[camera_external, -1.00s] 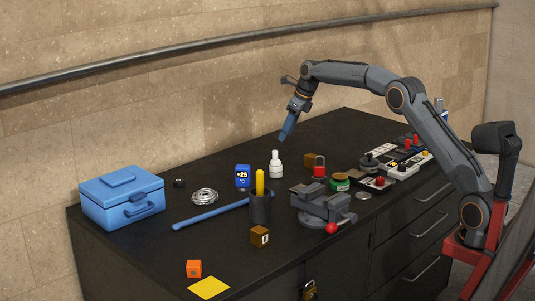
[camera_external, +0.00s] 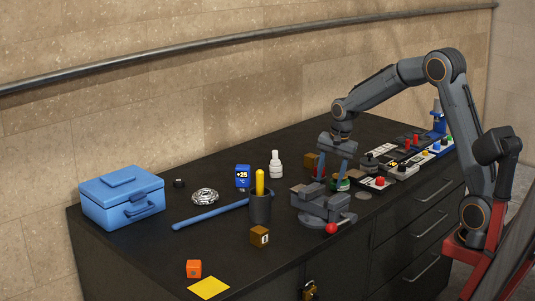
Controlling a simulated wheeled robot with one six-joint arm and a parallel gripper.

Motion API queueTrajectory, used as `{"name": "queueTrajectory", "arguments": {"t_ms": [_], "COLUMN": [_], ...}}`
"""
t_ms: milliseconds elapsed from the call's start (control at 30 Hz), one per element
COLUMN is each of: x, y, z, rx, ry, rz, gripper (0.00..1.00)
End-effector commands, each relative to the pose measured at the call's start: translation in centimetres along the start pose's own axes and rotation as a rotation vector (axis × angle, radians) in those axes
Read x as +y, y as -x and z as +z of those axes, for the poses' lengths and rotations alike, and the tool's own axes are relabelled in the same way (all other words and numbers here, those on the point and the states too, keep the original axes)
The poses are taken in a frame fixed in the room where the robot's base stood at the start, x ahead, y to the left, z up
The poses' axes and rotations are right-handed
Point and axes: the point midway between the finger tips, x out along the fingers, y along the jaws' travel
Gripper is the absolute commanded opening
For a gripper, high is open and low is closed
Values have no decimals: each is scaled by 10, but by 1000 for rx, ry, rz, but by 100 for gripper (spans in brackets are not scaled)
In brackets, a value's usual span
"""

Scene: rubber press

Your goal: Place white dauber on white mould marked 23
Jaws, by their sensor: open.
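A white, bottle-shaped object (camera_external: 276,166), perhaps the white dauber, stands upright at the back middle of the dark bench. Several small mould-like blocks with coloured knobs lie in rows at the right of the bench. One pale block (camera_external: 402,171) is among them; I cannot read a 23 on any, so I cannot tell which is the white mould. My gripper (camera_external: 333,178) points down, open, with its blue fingers spread over the red padlock and green tin area behind the vise. Its fingers partly hide these things, and I see nothing held.
A grey vise (camera_external: 322,203) with a red knob stands just in front of my gripper. A dark cup (camera_external: 260,208) with a yellow stick, a blue bar (camera_external: 210,214) and a blue toolbox (camera_external: 122,199) are further left.

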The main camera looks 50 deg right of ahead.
Motion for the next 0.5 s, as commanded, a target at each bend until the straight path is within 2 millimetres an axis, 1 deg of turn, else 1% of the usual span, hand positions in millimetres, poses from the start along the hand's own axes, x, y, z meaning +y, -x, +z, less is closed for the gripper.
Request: {"name": "queueTrajectory", "arguments": {"t_ms": [33, 67, 100, 200, 267, 300, 400, 500], "x": [31, 48, 71, 126, 154, 172, 213, 242], "y": [-4, -7, -10, -19, -23, -26, -31, -34], "z": [17, 26, 37, 62, 75, 83, 100, 112], "rx": [-2, -4, -6, -19, -29, -37, -56, -72], "ry": [136, 222, 338, 601, 733, 814, 995, 1127], "rz": [20, 31, 45, 73, 87, 96, 112, 122], "gripper": [48, 48, 48, 48, 48, 48, 48, 48]}}
